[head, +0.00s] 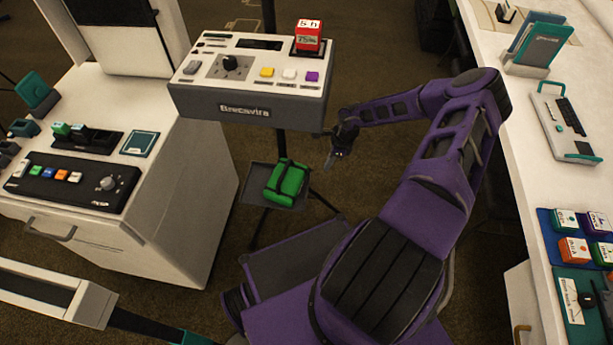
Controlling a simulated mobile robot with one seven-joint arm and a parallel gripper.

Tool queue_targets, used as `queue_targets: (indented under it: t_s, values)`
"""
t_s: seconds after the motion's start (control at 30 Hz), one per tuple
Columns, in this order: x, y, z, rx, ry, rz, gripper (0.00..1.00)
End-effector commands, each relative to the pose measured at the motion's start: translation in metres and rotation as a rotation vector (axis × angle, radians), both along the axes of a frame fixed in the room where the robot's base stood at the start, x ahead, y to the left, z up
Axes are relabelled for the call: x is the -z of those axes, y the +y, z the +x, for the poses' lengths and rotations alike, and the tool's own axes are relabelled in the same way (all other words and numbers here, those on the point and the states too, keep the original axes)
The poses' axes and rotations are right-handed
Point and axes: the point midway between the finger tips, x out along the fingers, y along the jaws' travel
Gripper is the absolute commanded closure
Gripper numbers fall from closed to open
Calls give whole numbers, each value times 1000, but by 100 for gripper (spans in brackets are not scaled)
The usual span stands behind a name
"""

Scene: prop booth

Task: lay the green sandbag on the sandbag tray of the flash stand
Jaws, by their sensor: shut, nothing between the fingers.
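The green sandbag (286,181) with dark straps lies on the dark sandbag tray (257,197), low on the flash stand (281,144). The tray's rim shows around the bag. My purple arm reaches in from the lower right. My gripper (329,166) is shut and empty, pointing down just right of the tray and apart from the sandbag. A control box (247,110) sits on the stand above the tray, with a dial, coloured buttons and a red block (307,38) on top.
A white cabinet (180,200) stands left of the stand, with a button panel (70,180) on it. A white counter (520,150) runs along the right, holding a keypad device (565,125) and several small coloured boxes (573,249). Brown carpet lies between.

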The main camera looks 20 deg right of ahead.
Motion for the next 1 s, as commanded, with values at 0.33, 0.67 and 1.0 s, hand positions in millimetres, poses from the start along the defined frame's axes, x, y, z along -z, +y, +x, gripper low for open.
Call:
queue_targets:
  t_s: [0.33,0.67,1.0]
  values:
    - [62,14,8,0,2,1,100]
    - [93,42,25,-6,-1,-3,100]
    - [94,55,33,-1,-1,-4,100]
